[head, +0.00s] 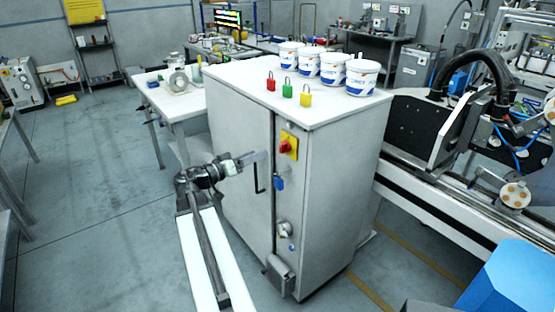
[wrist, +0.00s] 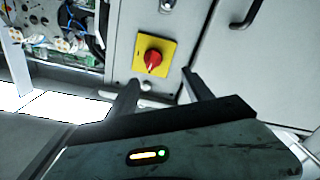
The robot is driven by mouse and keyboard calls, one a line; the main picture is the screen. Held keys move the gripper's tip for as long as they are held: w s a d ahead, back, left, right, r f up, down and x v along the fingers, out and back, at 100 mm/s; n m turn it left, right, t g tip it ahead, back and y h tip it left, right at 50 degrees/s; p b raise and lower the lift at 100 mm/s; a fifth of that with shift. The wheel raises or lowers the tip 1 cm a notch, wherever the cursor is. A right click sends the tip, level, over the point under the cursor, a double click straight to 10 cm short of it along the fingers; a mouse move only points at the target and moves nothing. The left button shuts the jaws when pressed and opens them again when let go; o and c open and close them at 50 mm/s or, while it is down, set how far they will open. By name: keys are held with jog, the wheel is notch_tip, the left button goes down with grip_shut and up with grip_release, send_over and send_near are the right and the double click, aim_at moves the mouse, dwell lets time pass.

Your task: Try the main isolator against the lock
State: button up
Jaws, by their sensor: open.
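The main isolator is a red knob on a yellow plate (head: 287,146) on the narrow face of a grey cabinet (head: 235,130). In the wrist view the isolator (wrist: 154,57) is just beyond my fingertips, roughly between them. A blue lock-like piece (head: 279,183) hangs just below the yellow plate in the head view; I cannot make it out in the wrist view. My gripper (head: 262,156) is open and empty in front of the cabinet's door side, left of the isolator. Its two fingers (wrist: 160,77) are spread in the wrist view and appear apart from the knob.
Red (head: 271,81), green (head: 288,88) and yellow (head: 306,96) padlocks stand on the cabinet top, before several white tubs (head: 362,75). A black door handle (head: 257,178) is close to my gripper. A rail machine (head: 440,205) stands at right. The floor at left is clear.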

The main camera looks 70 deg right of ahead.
aim_at(281, 149)
jog(key=shift+g, duration=0.3)
jog(key=x, duration=0.6)
jog(key=s+x, duration=0.1)
jog(key=x, duration=0.2)
jog(key=shift+s+f, duration=0.25)
